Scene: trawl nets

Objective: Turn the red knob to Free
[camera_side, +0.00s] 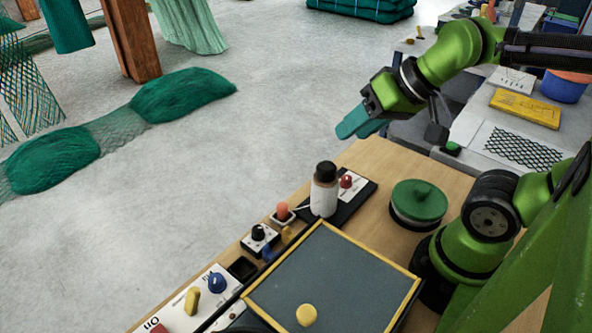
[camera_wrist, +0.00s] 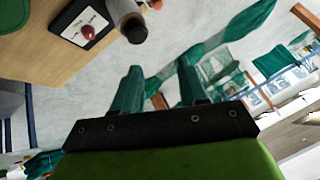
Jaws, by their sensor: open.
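The red knob (camera_side: 347,181) sits on a white label plate on a black base near the far end of the wooden bench. In the wrist view the red knob (camera_wrist: 88,32) is at the upper left, on a white plate (camera_wrist: 84,22) whose lettering is too small to read. My gripper (camera_side: 350,127) is open and empty, raised above and beyond the bench's far edge, apart from the knob. In the wrist view its two green fingers (camera_wrist: 160,85) are spread, with floor and nets behind them. The knob's pointing direction cannot be told.
A white bottle with a dark cap (camera_side: 323,195) stands close beside the knob. A green round lid (camera_side: 418,202) is to its right. An orange button (camera_side: 283,211), a black knob (camera_side: 258,233), a blue knob (camera_side: 216,282) and a framed grey tray (camera_side: 325,275) are nearer.

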